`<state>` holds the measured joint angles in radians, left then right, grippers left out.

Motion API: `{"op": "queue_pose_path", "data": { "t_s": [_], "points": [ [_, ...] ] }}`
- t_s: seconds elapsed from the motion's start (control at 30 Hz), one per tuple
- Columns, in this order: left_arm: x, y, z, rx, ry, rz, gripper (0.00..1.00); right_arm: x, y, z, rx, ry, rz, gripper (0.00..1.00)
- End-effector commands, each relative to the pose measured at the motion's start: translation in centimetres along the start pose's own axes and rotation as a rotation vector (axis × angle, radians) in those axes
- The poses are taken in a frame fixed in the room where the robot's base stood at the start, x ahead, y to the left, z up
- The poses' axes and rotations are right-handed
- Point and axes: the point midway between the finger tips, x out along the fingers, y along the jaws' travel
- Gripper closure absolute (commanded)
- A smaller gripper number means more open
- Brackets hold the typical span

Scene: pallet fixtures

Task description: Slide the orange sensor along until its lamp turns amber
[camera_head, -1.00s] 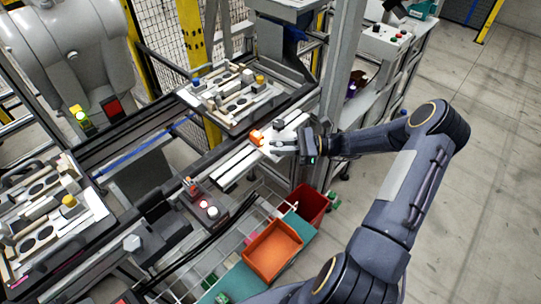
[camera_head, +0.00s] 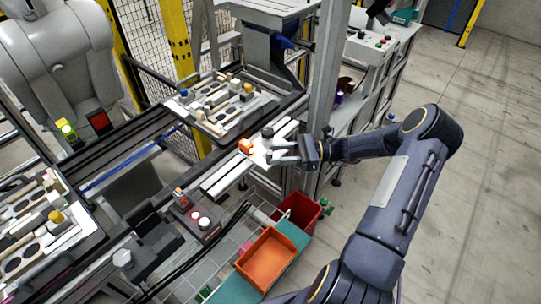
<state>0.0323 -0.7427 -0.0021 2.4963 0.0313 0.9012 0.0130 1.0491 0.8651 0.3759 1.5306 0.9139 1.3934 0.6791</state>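My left gripper is not in view.
A pallet fixture (camera_head: 262,110) with several parts sits on the conveyor behind the rail. A button box (camera_head: 199,222) with a red light is in front. An orange bin (camera_head: 262,262) and a red bin (camera_head: 312,212) stand lower down. A grey post (camera_head: 325,85) rises behind my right gripper.

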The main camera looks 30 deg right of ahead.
Motion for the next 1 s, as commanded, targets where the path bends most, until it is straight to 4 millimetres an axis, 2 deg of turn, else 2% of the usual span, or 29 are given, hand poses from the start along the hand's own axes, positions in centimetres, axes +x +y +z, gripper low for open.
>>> {"op": "queue_pose_path", "data": {
  "t_s": [0.1,0.3,1.0],
  "points": [
    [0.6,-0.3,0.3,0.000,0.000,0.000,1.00,-2.2,-0.1,-0.3,-0.001,0.003,-0.004,0.61],
    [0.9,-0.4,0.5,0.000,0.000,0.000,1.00,-4.3,-0.1,-0.1,-0.001,0.001,-0.001,0.61],
    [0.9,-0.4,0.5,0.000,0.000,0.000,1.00,-4.6,0.0,0.0,0.000,0.000,0.000,0.61]
  ]
}}
